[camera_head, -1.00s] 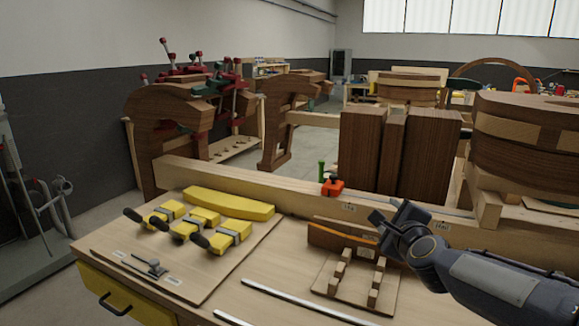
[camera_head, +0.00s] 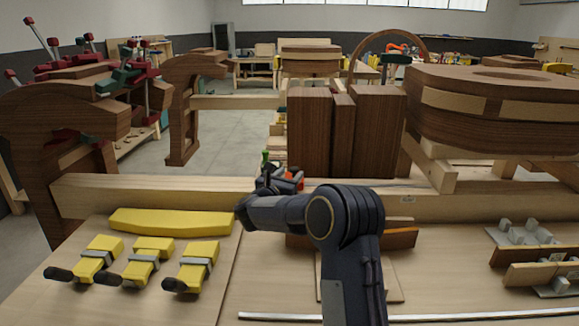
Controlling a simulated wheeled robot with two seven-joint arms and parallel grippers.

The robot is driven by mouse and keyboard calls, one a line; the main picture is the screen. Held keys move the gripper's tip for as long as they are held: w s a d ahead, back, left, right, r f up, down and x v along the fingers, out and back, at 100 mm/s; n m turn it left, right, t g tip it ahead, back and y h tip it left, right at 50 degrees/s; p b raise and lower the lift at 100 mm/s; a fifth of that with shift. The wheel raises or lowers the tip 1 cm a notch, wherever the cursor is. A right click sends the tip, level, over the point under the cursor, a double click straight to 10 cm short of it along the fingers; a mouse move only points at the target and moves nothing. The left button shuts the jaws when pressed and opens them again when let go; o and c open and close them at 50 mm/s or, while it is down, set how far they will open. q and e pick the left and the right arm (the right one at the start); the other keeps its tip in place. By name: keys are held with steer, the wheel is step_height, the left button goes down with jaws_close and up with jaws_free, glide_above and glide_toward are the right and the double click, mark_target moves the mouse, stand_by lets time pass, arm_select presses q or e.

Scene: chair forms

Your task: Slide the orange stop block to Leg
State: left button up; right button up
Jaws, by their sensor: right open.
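The orange stop block (camera_head: 296,176) sits at the long wooden rail (camera_head: 150,193) at the back of the bench. It is partly hidden behind my right gripper (camera_head: 277,177), whose dark fingers are open at the block's left side. I cannot tell whether they touch it. A small pale label (camera_head: 408,199) shows on the rail's front face to the right; its writing is too small to read. My right arm covers the rail below the block. My left gripper is out of view.
Dark wooden boards (camera_head: 310,130) stand upright behind the rail. A stacked curved wood form (camera_head: 490,110) is at the right. Yellow clamps (camera_head: 143,262) and a yellow curved piece (camera_head: 170,222) lie at the left. A small green post (camera_head: 265,156) stands behind the gripper.

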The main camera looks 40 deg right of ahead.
mark_target(293, 171)
steer(key=shift+p+x, duration=0.65)
steer(key=shift+x, duration=1.5)
steer(key=shift+w, duration=0.1)
jaws_close()
